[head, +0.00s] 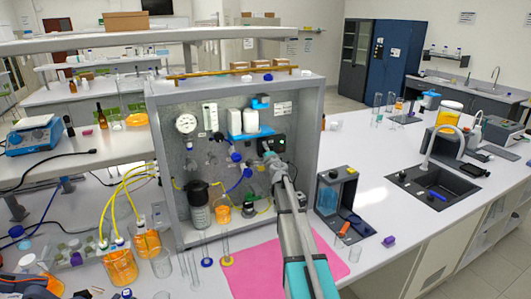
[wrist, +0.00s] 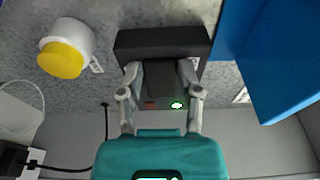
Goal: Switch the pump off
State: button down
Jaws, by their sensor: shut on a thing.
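My gripper (head: 270,158) reaches into the grey rig cabinet, at its back panel. In the wrist view its two fingers (wrist: 160,72) are closed on the sides of a dark grey switch piece (wrist: 162,82). This piece stands out from a black box (wrist: 150,44) on the panel. A green light (wrist: 177,105) glows beside a dull red mark (wrist: 150,105) just below the switch piece. In the head view the black box (head: 279,141) is partly hidden by my gripper. I cannot tell which position the switch is in.
A blue block (wrist: 275,60) stands close on the right in the wrist view, and a yellow-capped white cylinder (wrist: 66,48) on the left. Bottles and tubing fill the grey cabinet (head: 314,120). A pink mat (head: 255,272) lies in front.

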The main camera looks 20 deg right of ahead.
jog(key=shift+d+y, duration=0.1)
jog(key=shift+y, duration=0.3)
jog(key=shift+s+d+n+y, duration=0.15)
jog(key=shift+n+y, duration=0.95)
jog(key=shift+y, duration=0.45)
jog(key=shift+s+d+n+y, duration=0.15)
jog(key=shift+n+y, duration=0.95)
jog(key=shift+y, duration=0.45)
jog(key=shift+c, duration=1.4)
grip_release()
jog(key=v, duration=1.2)
jog(key=shift+r, duration=0.2)
